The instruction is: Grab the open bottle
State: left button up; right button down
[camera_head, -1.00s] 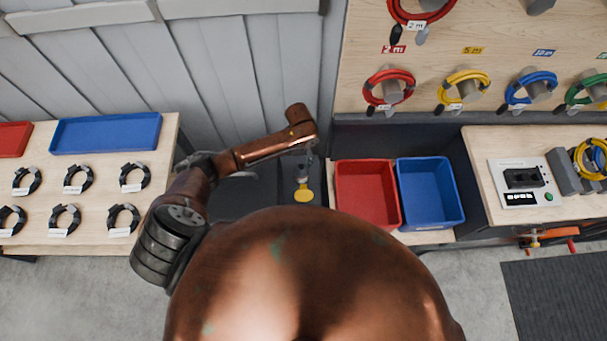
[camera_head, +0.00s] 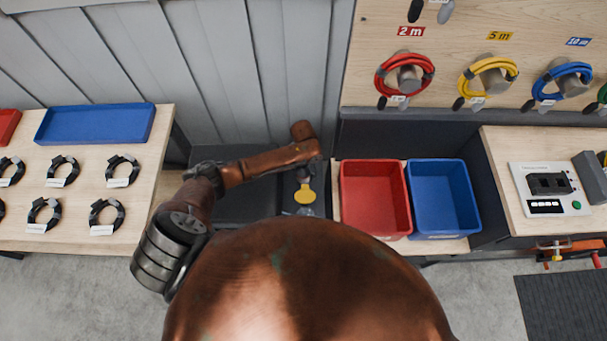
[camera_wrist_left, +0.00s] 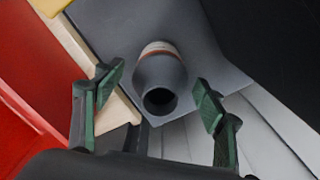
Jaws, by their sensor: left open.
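A dark grey open bottle (camera_wrist_left: 160,78) shows in the left wrist view, its round mouth facing the camera and a pale band with a reddish edge farther down. My left gripper (camera_wrist_left: 160,92) is open, with one green-padded finger on each side of the bottle. I see no clear contact between the fingers and the bottle. In the head view my left wrist (camera_head: 303,140) hangs over the dark surface left of the red bin, and its fingers are hard to make out. A yellow disc (camera_head: 304,195) shows just below it. My right gripper is in neither view.
A red bin (camera_head: 407,200) and a blue bin (camera_head: 474,200) stand right of my left wrist. A wooden table (camera_head: 150,170) with cable coils and a blue tray (camera_head: 95,108) is at the left. A device (camera_head: 549,188) sits on the right bench.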

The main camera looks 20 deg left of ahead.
pick_arm(q)
notch_tip(320, 180, down, 4)
jog(key=shift+r, duration=0.15)
jog(key=shift+c, duration=0.7)
jog(key=c, duration=1.3)
